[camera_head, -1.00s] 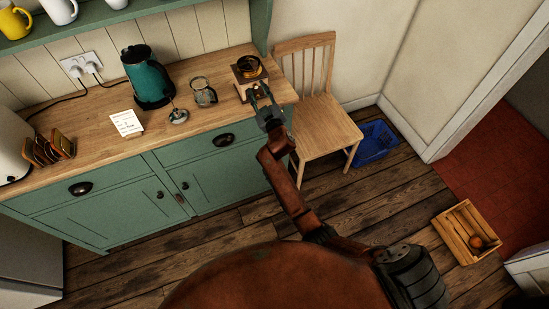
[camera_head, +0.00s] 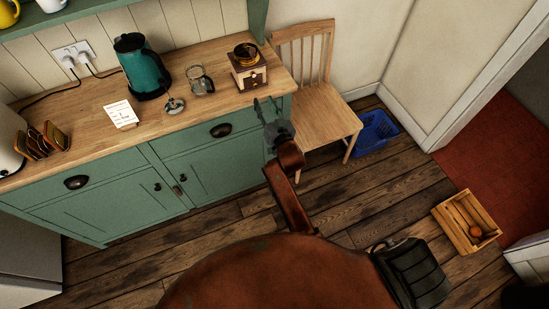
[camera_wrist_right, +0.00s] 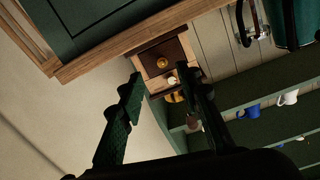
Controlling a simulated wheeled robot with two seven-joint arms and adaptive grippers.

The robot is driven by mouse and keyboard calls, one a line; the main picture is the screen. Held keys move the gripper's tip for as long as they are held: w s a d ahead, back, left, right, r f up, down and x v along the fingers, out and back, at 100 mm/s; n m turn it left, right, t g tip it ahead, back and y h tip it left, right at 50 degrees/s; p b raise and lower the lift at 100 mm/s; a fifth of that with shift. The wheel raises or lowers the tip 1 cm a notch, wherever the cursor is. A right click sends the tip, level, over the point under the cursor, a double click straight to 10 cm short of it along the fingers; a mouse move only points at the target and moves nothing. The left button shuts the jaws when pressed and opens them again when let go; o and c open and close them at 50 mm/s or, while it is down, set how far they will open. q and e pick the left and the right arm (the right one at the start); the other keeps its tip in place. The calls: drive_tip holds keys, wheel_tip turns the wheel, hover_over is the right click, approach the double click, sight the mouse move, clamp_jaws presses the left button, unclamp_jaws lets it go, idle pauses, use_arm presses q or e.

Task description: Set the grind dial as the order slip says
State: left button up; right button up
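The coffee grinder (camera_head: 248,70), a wooden box with a dark top and brass bowl, stands at the right end of the counter. In the right wrist view, the grinder (camera_wrist_right: 151,58) shows a brass knob and a small pale round part; any dial marking is too small to read. The order slip (camera_head: 121,114) is a white card on the counter; its writing is not legible. My right gripper (camera_head: 267,104) is open and empty, in front of the counter edge and apart from the grinder. Its fingers (camera_wrist_right: 160,76) are spread in the wrist view. My left gripper is out of view.
A glass jar (camera_head: 200,80), a small metal item (camera_head: 175,105) and a teal kettle (camera_head: 142,68) stand left of the grinder. A toast rack (camera_head: 42,142) is farther left. A wooden chair (camera_head: 318,112) stands right of the counter, beside a blue crate (camera_head: 375,132).

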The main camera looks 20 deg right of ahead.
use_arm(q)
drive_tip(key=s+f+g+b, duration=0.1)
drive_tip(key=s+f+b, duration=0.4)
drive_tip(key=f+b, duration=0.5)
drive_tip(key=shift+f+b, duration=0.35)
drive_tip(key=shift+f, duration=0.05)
use_arm(e)
drive_tip(key=s+f+n+g, duration=0.1)
drive_tip(key=s+f, duration=0.3)
drive_tip(key=f, duration=0.9)
drive_tip(key=s+f+g+y, duration=0.1)
drive_tip(key=s+f, duration=0.3)
drive_tip(key=f, duration=0.8)
drive_tip(key=shift+s+d+f+n, duration=0.25)
drive_tip(key=shift+d+f+n, duration=0.05)
drive_tip(key=shift+f+n, duration=0.1)
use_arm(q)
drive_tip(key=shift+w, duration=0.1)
